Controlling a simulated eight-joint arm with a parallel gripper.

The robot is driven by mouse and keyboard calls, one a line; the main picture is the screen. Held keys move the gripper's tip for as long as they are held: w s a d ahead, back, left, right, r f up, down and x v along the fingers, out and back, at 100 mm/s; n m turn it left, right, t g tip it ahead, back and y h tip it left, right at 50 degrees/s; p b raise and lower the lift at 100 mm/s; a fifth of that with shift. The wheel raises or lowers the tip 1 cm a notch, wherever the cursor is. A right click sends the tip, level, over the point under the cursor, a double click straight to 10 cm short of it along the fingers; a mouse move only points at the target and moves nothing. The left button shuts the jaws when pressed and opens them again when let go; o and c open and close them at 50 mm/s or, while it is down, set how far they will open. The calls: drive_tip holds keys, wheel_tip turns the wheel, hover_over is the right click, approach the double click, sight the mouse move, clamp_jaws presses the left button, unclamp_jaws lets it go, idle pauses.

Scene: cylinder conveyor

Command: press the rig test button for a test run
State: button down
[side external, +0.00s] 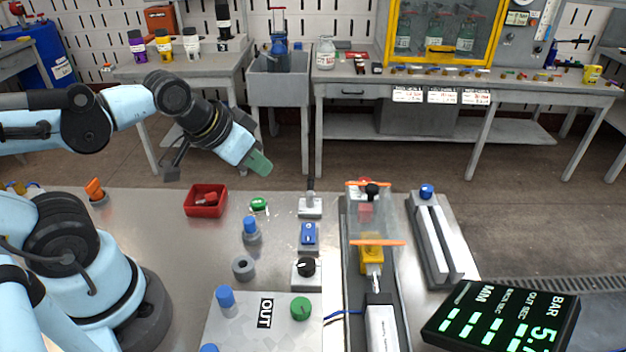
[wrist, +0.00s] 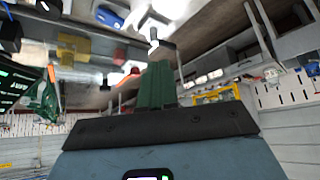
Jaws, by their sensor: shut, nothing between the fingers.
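My gripper (side external: 259,164) hangs in the air above the back of the workbench, its green fingers shut and empty, pointing down to the right. In the wrist view the green fingers (wrist: 157,84) are together with nothing between them. Below it on the bench is a small green round button or cap (side external: 259,204). To the right stand a lever switch (side external: 310,204), a blue rocker-like switch (side external: 309,234) and a black knob (side external: 306,267) on grey bases. I cannot tell which control is the rig test button. The gripper touches none of them.
A clear-shielded rig (side external: 372,220) with a yellow block stands right of the switches. A red bin (side external: 206,201), blue-topped cylinders (side external: 250,226), an OUT plate (side external: 240,325), a grey rail (side external: 438,240) and a display (side external: 505,318) are around. The air around the gripper is clear.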

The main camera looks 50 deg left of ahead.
drive_tip(key=a+m+g, duration=0.1)
drive_tip(key=m, duration=0.1)
wheel_tip(320, 180, up, 2)
drive_tip(key=m+g, duration=0.6)
drive_tip(key=m, duration=0.1)
hover_over(258, 202)
drive_tip(key=shift+r, duration=0.15)
wheel_tip(258, 202, down, 14)
drive_tip(key=shift+f, duration=0.1)
idle(0.7)
